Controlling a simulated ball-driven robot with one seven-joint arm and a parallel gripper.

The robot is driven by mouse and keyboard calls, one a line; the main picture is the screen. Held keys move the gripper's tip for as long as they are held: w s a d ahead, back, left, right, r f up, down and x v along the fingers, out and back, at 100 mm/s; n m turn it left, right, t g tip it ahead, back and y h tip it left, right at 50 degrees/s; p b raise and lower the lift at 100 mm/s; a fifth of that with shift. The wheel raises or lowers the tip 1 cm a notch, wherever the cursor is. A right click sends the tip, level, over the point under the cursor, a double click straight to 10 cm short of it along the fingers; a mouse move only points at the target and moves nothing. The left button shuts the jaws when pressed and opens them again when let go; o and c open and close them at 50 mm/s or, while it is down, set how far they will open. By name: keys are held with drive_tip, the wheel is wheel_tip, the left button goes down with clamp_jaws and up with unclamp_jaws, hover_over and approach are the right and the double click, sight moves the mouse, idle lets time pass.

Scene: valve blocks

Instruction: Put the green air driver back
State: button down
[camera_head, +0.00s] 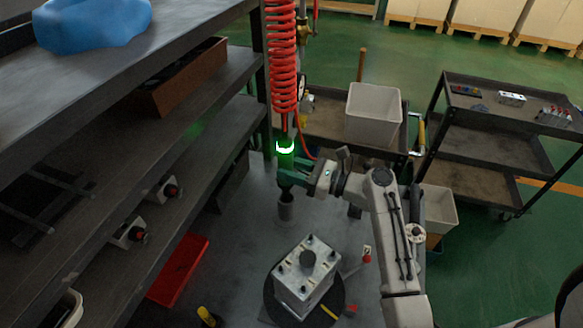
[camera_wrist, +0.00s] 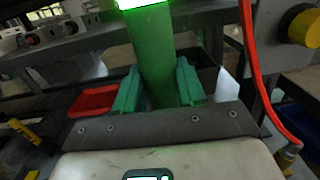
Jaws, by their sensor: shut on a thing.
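The green air driver (camera_head: 286,158) hangs upright below a red coiled hose (camera_head: 282,60), with a bright glowing ring near its top. My gripper (camera_head: 292,178) is shut around its body from the right. In the wrist view the driver's green body (camera_wrist: 152,50) stands between my green fingers (camera_wrist: 160,88), which sit on both sides of it. A grey cylinder (camera_head: 286,209) shows directly below my gripper. I cannot tell whether it is part of the driver or a holder it stands in.
A valve block (camera_head: 306,276) with several bolts stands on a dark round plate at the bench's front. A dark shelf rack (camera_head: 150,100) stands close on the left. A red tray (camera_head: 178,270) lies beside it. A grey bin (camera_head: 373,114) and a cart (camera_head: 500,145) stand behind right.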

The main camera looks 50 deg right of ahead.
sight(291, 185)
drive_tip(key=shift+f+b, duration=1.7)
drive_tip(key=shift+f, duration=1.3)
idle(0.3)
drive_tip(key=c, duration=1)
unclamp_jaws()
drive_tip(key=o, duration=0.4)
drive_tip(key=shift+f, duration=0.1)
drive_tip(key=shift+o, duration=0.2)
drive_tip(key=shift+f, duration=0.1)
drive_tip(key=b+v, duration=0.1)
drive_tip(key=v, duration=0.9)
drive_tip(key=shift+s+d+b, duration=0.2)
drive_tip(key=shift+s+b, duration=0.15)
